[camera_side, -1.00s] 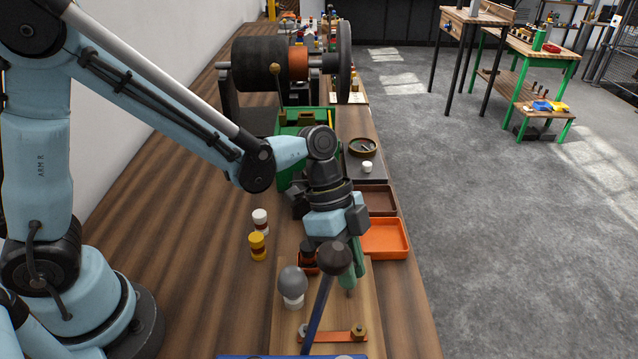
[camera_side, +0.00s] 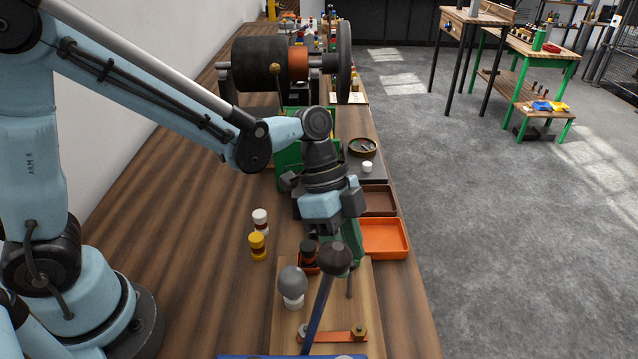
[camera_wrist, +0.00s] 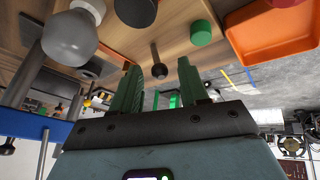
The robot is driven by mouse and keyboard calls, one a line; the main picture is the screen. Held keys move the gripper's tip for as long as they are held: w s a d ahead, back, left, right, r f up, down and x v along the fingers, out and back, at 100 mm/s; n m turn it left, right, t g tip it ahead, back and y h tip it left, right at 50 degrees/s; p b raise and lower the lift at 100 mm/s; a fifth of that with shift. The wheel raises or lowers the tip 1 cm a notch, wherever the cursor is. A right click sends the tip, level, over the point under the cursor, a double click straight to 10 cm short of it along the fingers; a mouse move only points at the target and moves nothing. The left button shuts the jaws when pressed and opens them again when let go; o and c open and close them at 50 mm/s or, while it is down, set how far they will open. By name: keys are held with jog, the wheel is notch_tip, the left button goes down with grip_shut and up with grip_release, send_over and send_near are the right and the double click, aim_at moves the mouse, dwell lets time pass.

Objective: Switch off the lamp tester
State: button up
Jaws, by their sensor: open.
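The lamp tester is a light wooden board (camera_side: 358,300) at the near end of the bench. It carries a grey bulb (camera_side: 292,282) on a white socket, a copper-coloured strip (camera_side: 335,336) and a lever (camera_side: 318,312) with a dark ball knob (camera_side: 335,257). The lever stands steeply, with its knob up. The bulb also shows in the wrist view (camera_wrist: 68,38). My gripper (camera_side: 354,258) is just beyond the knob, green fingers pointing down, partly hidden by the knob. In the wrist view the fingers are apart, with a dark round knob (camera_wrist: 158,71) visible beyond the gap.
An orange tray (camera_side: 405,237) and a brown tray (camera_side: 390,200) lie beyond the board on the right. A black-topped jar (camera_side: 307,250) stands behind the bulb. White-topped (camera_side: 260,216) and yellow (camera_side: 257,246) pieces stand on the left.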

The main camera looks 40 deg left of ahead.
jog(key=v, duration=0.9)
jog(key=shift+r, duration=0.2)
jog(key=shift+a, duration=0.15)
jog(key=s+a+n+t+y, duration=0.2)
jog(key=a+n+t, duration=0.2)
jog(key=a+n, duration=0.3)
jog(key=s+a+n+t+y, duration=0.2)
jog(key=a+n+t+y, duration=0.1)
jog(key=a+n, duration=0.3)
jog(key=shift+s+a+f+n+t, duration=0.15)
jog(key=shift+a+f+n+t, duration=0.25)
jog(key=shift+n+t, duration=0.5)
